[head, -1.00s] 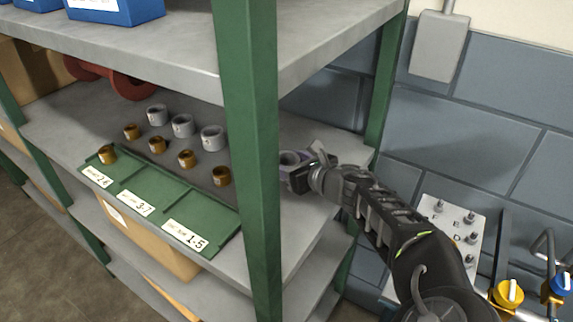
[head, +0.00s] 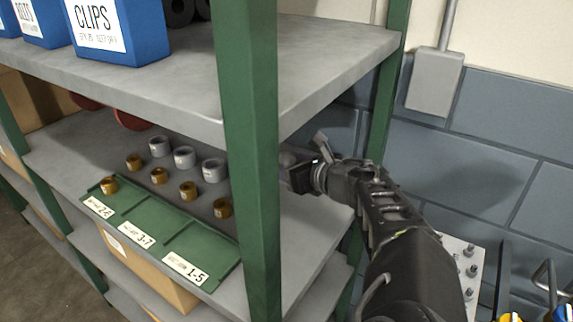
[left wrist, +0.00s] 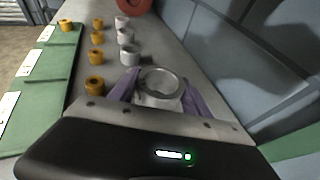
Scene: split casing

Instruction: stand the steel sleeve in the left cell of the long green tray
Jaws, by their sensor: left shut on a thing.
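My left gripper (head: 292,172) is shut on a steel sleeve, a short grey ring (left wrist: 160,84) seen upright between the purple fingers in the left wrist view. In the head view the sleeve is hidden and the gripper is partly behind the green post. The long green tray (head: 160,232) lies along the shelf's front edge, left of the gripper; it also shows in the left wrist view (left wrist: 42,85). Its labels read 2-6, 3-7 and 1-5 from left to right. A brass sleeve (head: 109,185) stands in the left cell. My right gripper is not in view.
Three other steel sleeves (head: 184,157) and several brass sleeves (head: 188,190) stand behind the tray. The green post (head: 251,160) rises between gripper and tray in the head view. The upper shelf (head: 300,75) is overhead; a blue-grey wall (head: 460,160) is behind.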

